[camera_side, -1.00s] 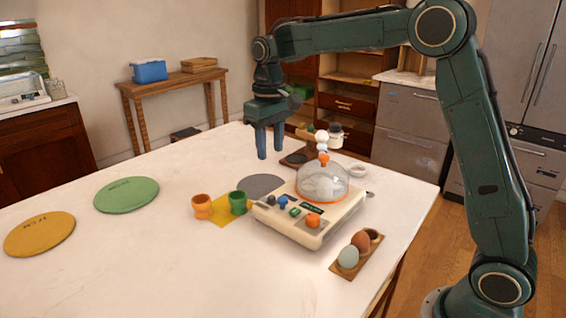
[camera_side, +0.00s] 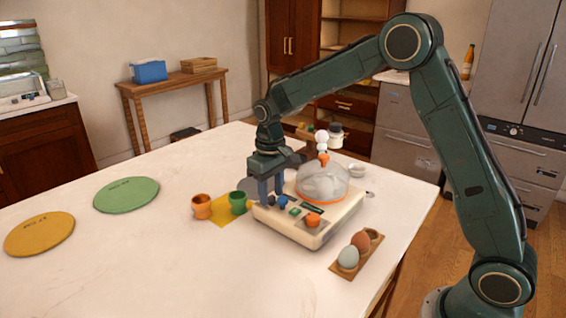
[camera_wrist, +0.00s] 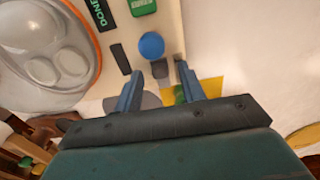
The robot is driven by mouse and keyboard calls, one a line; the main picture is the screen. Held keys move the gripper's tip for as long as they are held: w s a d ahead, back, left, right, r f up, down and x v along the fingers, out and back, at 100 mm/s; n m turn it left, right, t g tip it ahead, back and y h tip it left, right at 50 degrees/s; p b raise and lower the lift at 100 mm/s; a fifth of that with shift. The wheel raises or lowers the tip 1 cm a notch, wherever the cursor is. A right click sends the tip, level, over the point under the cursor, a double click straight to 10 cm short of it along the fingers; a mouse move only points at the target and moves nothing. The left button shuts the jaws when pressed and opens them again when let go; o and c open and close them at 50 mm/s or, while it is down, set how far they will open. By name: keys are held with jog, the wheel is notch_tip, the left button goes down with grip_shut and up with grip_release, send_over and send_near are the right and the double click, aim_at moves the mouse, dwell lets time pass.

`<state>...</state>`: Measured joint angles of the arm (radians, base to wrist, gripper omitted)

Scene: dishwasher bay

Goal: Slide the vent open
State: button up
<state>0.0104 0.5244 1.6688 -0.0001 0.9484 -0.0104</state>
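A cream egg cooker (camera_side: 318,237) with a clear dome lid (camera_side: 322,182) and orange rim stands on the white table. Its front panel has a blue round knob (camera_wrist: 151,46), a green button (camera_wrist: 143,7) and an orange knob (camera_side: 313,220). A small dark block (camera_wrist: 160,68) sits beside the blue knob, near a dark slot (camera_wrist: 120,59); I cannot tell for sure which part is the vent. My gripper (camera_side: 272,201) points down at the cooker's left end. In the wrist view its fingers (camera_wrist: 160,70) are apart, on either side of the dark block, with no clear contact.
An egg tray (camera_side: 357,256) lies in front of the cooker. A green cup (camera_side: 238,203) and an orange cup (camera_side: 202,207) stand close to the left. Green (camera_side: 126,195) and yellow (camera_side: 39,234) discs lie farther left. The table's front left is clear.

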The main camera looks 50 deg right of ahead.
jog(key=shift+f, duration=0.3)
grip_shut()
jog(key=shift+w, duration=0.1)
jog(key=shift+w+r, duration=0.1)
jog(key=shift+w, duration=1.25)
grip_release()
